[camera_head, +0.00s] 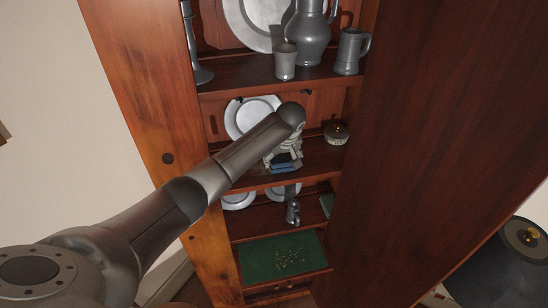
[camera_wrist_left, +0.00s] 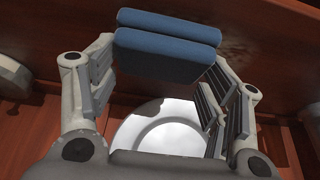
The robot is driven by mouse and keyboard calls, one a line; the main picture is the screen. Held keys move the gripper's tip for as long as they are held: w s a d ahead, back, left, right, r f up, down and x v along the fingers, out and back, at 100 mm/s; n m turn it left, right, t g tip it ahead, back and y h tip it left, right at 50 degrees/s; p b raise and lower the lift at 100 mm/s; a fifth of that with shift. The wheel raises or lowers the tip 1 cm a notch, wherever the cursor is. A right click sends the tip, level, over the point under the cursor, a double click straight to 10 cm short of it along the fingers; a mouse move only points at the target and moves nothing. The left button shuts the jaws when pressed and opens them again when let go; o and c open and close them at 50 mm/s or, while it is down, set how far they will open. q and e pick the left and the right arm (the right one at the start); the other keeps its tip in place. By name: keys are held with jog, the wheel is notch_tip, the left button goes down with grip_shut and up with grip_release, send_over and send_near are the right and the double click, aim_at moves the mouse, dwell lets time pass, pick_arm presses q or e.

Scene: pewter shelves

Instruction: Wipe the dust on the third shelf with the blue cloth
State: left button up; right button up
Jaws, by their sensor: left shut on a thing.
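My left gripper (camera_head: 282,157) is shut on the folded blue cloth (camera_head: 286,164). It reaches in over a wooden shelf (camera_head: 318,160) in the middle of the cabinet, below the one with the jug. In the left wrist view, the blue cloth (camera_wrist_left: 168,45) sits between the fingertips of my left gripper (camera_wrist_left: 166,62), close to a wood surface. A dark, mottled patch (camera_wrist_left: 235,48), possibly dust, shows on the wood beside the cloth. I cannot tell whether the cloth touches the wood. My right gripper is not in view.
A pewter plate (camera_head: 240,118) stands behind my gripper, and a small round pot (camera_head: 336,133) sits to its right. A jug (camera_head: 309,38), cup (camera_head: 285,62) and tankard (camera_head: 350,52) stand above. Below are a small pewter vessel (camera_head: 292,211) and a green surface with yellow specks (camera_head: 258,254). Tall wooden sides (camera_head: 150,80) flank the shelves.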

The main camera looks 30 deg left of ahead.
aim_at(290, 157)
pick_arm(q)
jog(key=shift+w+d, duration=0.5)
jog(key=shift+d, duration=0.15)
jog(key=shift+w+d+b, duration=0.55)
jog(key=shift+w+d, duration=0.55)
jog(key=shift+d, duration=0.05)
jog(key=shift+s+p, duration=0.1)
jog(key=shift+p, duration=0.25)
jog(key=shift+s+a+f+p, duration=0.1)
jog(key=shift+s+a+p, duration=0.25)
jog(key=shift+s+a, duration=0.2)
jog(key=shift+s+a+f, duration=0.1)
jog(key=shift+s+a, duration=0.7)
jog(key=shift+a, duration=0.2)
jog(key=shift+s+a, duration=1.5)
jog(key=shift+a, duration=0.3)
jog(key=shift+s+a, duration=0.7)
jog(key=shift+a, duration=0.2)
jog(key=shift+s+a, duration=0.1)
